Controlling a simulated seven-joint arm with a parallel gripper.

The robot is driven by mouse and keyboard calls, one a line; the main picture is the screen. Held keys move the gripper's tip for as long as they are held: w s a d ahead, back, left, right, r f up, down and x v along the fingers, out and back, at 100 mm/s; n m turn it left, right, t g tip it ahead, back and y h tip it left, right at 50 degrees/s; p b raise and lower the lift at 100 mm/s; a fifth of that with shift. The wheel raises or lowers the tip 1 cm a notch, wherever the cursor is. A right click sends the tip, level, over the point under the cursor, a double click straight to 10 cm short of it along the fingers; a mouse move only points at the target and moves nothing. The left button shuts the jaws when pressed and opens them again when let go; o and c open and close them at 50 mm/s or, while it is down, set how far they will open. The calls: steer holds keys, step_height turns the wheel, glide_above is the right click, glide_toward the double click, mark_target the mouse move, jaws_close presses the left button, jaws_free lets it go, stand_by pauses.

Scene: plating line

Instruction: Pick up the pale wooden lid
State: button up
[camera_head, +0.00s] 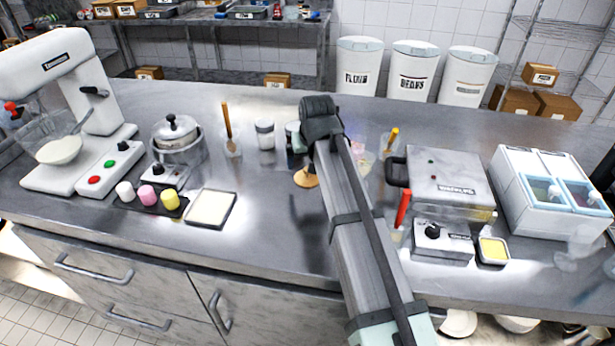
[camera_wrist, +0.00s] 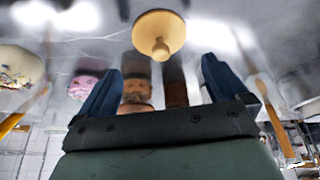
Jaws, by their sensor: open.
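The pale wooden lid (camera_head: 306,179) lies on the steel counter in the head view, just left of my arm, which stands close by it. In the wrist view the lid (camera_wrist: 157,27) is a round tan disc with a small knob, at the top centre. My gripper (camera_wrist: 161,65) is open, with its two dark blue fingers spread apart and nothing held between them. The lid shows beyond the fingertips, roughly centred on the gap and apart from them. In the head view my arm hides most of the hand.
A lidded white jar (camera_head: 265,134) and a holder with a wooden-handled tool (camera_head: 228,125) stand left of the hand. A red-handled tool (camera_head: 402,208) and a grey press (camera_head: 448,178) stand to the right. A square tray (camera_head: 232,211) lies front left; the counter before the lid is clear.

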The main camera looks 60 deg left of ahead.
steer(key=x, duration=0.5)
steer(key=shift+s+d+f, duration=0.15)
steer(key=shift+s+d, duration=0.1)
steer(key=shift+s, duration=0.05)
steer(key=c, duration=1)
step_height(320, 180, up, 17)
steer(key=w+f, duration=0.2)
steer(key=w, duration=0.7)
steer(key=w+f, duration=0.2)
steer(key=w, duration=0.6)
steer(key=shift+w+a, duration=0.35)
